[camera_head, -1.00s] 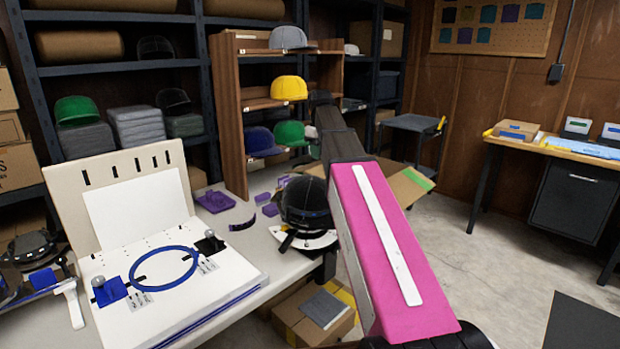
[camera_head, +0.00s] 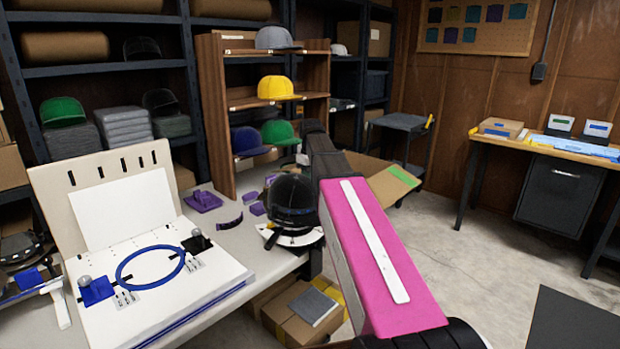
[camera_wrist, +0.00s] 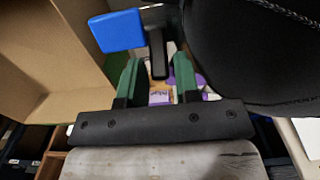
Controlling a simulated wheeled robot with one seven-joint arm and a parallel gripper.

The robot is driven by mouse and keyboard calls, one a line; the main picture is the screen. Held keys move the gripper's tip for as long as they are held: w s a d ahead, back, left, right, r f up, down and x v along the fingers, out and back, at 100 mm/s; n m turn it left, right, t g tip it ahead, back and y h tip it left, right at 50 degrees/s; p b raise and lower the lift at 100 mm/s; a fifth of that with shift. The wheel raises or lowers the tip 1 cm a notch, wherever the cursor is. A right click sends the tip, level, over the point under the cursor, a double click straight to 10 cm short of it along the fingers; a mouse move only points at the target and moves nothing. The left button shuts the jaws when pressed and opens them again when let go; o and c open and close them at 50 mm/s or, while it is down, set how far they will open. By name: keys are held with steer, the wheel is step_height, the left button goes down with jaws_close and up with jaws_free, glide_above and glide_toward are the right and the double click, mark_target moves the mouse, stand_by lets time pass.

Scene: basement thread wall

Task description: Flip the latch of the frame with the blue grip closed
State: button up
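In the wrist view a blue grip (camera_wrist: 118,31) sits at the top on a dark mount. A dark bar (camera_wrist: 158,55) hangs beside it, in line with the gap between my fingers. My gripper (camera_wrist: 157,61) has two green fingers standing apart, with nothing clearly held between them. I cannot tell whether they touch the bar. A black cap (camera_wrist: 255,45) fills the upper right, close to the right finger. In the head view the black cap (camera_head: 290,198) stands on the table; my pink arm hides my gripper, and the blue grip does not show.
A white board (camera_head: 200,290) with a blue ring (camera_head: 150,268) lies on the table at left. Purple parts (camera_head: 203,201) lie behind it. An open cardboard box (camera_head: 392,184) is beyond my arm, and another box (camera_head: 300,315) is below the table. Floor at right is mostly clear.

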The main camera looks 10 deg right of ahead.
steer(key=shift+w+a, duration=0.15)
steer(key=shift+a, duration=0.1)
steer(key=shift+c, duration=0.9)
steer(key=shift+w+a, duration=0.15)
jaws_close()
